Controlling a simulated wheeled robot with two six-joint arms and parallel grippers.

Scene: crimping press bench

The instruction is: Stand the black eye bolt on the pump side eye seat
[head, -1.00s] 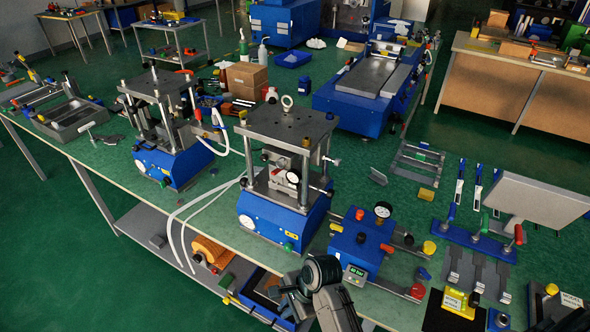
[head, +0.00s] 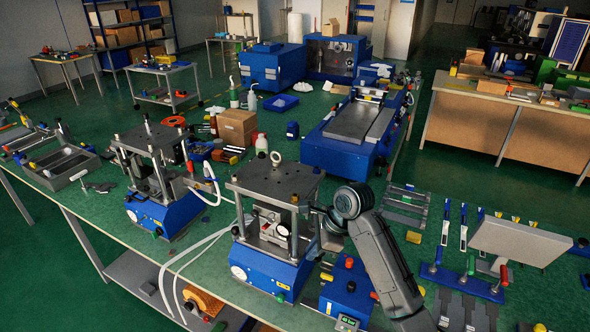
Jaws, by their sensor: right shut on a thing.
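The press (head: 275,268) with a blue base stands in the middle of the bench. A pale eye bolt (head: 275,158) stands upright on its steel top plate (head: 262,181). The blue pump unit (head: 347,296) is to the right of this press, partly behind my right arm. My right gripper (head: 320,218) is beside the press's right side, below the top plate level in the picture. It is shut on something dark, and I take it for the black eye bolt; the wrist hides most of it. I cannot make out the pump side eye seat clearly. My left gripper is out of view.
A second press (head: 165,210) stands to the left, with a steel tray (head: 62,166) beyond it. White hoses (head: 190,250) loop left of the middle press. A blue machine (head: 345,148) is behind; a tilted grey panel (head: 521,243) and tools are at the right.

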